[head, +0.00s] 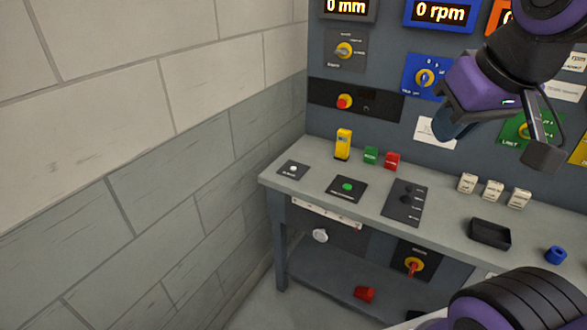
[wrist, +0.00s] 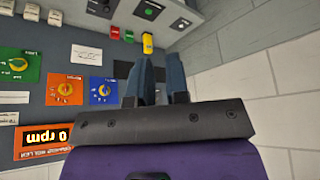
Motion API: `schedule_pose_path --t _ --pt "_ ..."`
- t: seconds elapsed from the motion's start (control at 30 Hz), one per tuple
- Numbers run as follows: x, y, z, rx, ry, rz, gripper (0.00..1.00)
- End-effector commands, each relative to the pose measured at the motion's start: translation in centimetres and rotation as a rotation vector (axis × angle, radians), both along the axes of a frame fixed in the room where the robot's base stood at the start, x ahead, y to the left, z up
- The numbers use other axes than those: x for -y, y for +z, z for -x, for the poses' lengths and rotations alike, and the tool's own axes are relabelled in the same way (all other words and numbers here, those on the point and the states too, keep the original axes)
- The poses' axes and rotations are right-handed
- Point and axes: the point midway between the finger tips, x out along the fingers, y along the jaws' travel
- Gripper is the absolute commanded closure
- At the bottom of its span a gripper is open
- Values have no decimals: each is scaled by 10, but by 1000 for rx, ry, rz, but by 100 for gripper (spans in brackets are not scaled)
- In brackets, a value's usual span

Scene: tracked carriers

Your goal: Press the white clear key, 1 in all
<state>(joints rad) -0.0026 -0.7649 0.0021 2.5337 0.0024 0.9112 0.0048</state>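The white key (head: 293,168) is a small round button on a dark plate at the left end of the bench top. It also shows small near the top of the wrist view (wrist: 181,23). Its label is too small to read. My gripper (head: 452,125) is up in front of the panel, to the right of and above the key, well apart from it. In the wrist view its two dark blue fingers (wrist: 157,75) stand apart with nothing between them, so it is open and empty.
A green button (head: 347,187) sits on a plate right of the white key. Behind stand yellow (head: 343,144), green (head: 371,155) and red (head: 392,161) blocks. A lever plate (head: 405,201) and black tray (head: 490,234) lie further right. A block wall (head: 190,150) bounds the left.

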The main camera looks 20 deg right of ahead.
Motion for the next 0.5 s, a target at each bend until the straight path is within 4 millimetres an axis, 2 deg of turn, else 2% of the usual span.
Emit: schedule_pose_path --t 0.07,0.5 --pt "0 0 0 0 0 0 100" --pt "0 0 0 0 0 0 100"
